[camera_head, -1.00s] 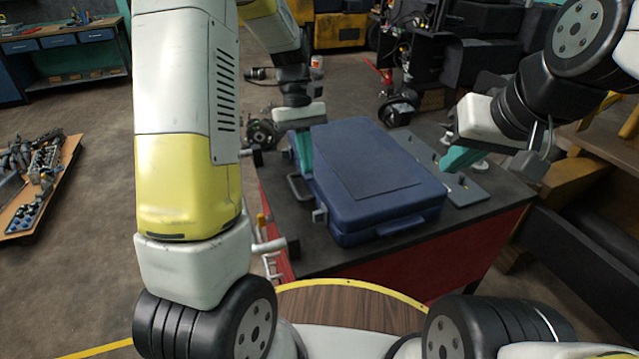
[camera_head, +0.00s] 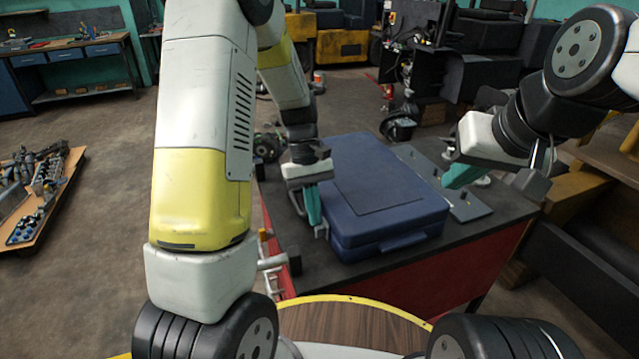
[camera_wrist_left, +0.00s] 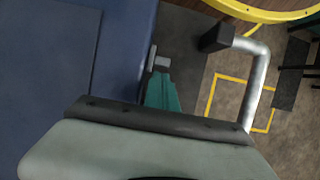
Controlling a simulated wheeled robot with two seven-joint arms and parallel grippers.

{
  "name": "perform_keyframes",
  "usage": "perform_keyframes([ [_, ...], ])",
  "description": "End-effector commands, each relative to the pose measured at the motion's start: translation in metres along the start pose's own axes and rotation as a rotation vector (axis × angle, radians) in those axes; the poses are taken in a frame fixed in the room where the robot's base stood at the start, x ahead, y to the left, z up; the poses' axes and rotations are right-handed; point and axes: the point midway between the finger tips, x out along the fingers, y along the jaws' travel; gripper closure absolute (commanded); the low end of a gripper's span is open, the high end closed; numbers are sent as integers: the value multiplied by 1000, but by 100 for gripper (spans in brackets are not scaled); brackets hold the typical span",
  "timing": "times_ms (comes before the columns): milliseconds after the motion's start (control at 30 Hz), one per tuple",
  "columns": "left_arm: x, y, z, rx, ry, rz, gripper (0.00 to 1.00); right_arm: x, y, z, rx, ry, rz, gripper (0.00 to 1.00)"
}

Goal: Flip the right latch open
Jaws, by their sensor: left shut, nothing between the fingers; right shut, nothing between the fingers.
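A closed blue case (camera_head: 385,190) lies on a dark-topped cart. A small grey latch (camera_head: 321,231) sits on its left long side, near the front corner, and also shows in the left wrist view (camera_wrist_left: 160,62). My left gripper (camera_head: 318,220) is shut and empty, pointing down beside the case's left side. In the left wrist view its teal fingertips (camera_wrist_left: 161,82) are right by the latch; I cannot tell whether they touch it. My right gripper (camera_head: 450,180) is shut and empty, off the case's right side.
The cart top (camera_head: 460,235) has bare room in front of the case. A flat grey plate (camera_head: 468,207) lies to its right. A metal push handle (camera_wrist_left: 262,85) stands out from the cart. A tool board (camera_head: 40,195) is on the far left.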

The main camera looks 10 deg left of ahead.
Motion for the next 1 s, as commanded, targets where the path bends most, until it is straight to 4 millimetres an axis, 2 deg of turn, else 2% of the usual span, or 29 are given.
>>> perform_keyframes([
  [133, 9, 0, 0, 0, -1, -1, 100, 0, 0, 0, 0, 0, 0, 100],
  [467, 9, 0, 1, 0, 0, 0, 100, 0, 0, 0, 0, 0, 0, 100],
  [733, 19, 0, 26, 1, 0, 0, 100, 0, 0, 0, 0, 0, 0, 100],
  [1000, 20, 0, 28, 0, -4, -2, 100, 0, 0, 0, 0, 0, 0, 100],
])
